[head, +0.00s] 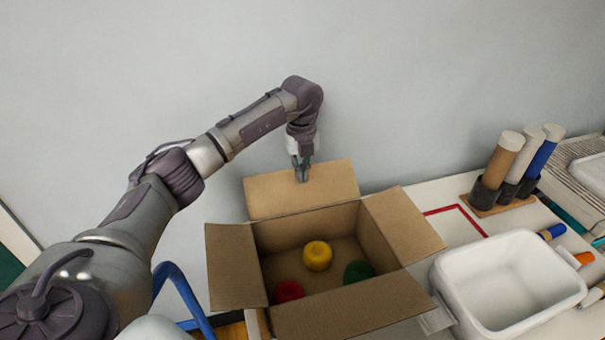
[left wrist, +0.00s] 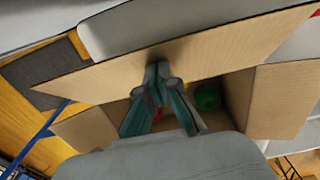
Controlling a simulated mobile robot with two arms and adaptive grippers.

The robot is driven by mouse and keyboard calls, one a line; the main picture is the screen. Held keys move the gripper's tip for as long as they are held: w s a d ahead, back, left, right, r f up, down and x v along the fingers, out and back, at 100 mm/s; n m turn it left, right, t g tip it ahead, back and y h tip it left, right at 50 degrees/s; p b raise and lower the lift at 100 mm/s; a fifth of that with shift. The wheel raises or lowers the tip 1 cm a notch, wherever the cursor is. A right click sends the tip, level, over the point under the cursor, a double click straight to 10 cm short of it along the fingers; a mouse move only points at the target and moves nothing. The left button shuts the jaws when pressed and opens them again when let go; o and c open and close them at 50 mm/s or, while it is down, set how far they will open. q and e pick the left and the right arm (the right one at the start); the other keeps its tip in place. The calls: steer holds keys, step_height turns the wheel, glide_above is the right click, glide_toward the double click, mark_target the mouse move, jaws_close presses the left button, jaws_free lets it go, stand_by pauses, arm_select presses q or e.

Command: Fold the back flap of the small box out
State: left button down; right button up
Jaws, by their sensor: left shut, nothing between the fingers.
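The small cardboard box (head: 262,247) stands open on the table in the head view. Its back flap (head: 335,182) stands up and leans outward toward the wall; the flap also spans the left wrist view (left wrist: 220,48). The left flap (head: 230,262), right flap (head: 404,222) and front flap (head: 345,306) are spread outward. My left gripper (head: 302,177) is shut and empty, its fingertips at the inner face of the back flap; it also shows in the left wrist view (left wrist: 157,72). I cannot tell whether it touches. My right gripper is not in view.
Yellow (head: 317,255), red (head: 288,291) and green (head: 357,271) round items lie inside the box. A white bin (head: 510,285) stands to the right of the box. Brown, white and blue rolls (head: 503,160) stand in a holder at the back right. The wall is close behind the box.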

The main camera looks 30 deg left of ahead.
mark_target(303, 189)
arm_select(q)
steer(key=shift+w, duration=0.1)
steer(key=shift+w+a+f+b, duration=0.3)
steer(key=shift+w+a, duration=0.15)
steer(key=shift+a, duration=0.1)
step_height(303, 189, up, 12)
steer(key=s+d+p, duration=0.2)
steer(key=p, duration=0.8)
steer(key=shift+d, duration=0.1)
stand_by(0.4)
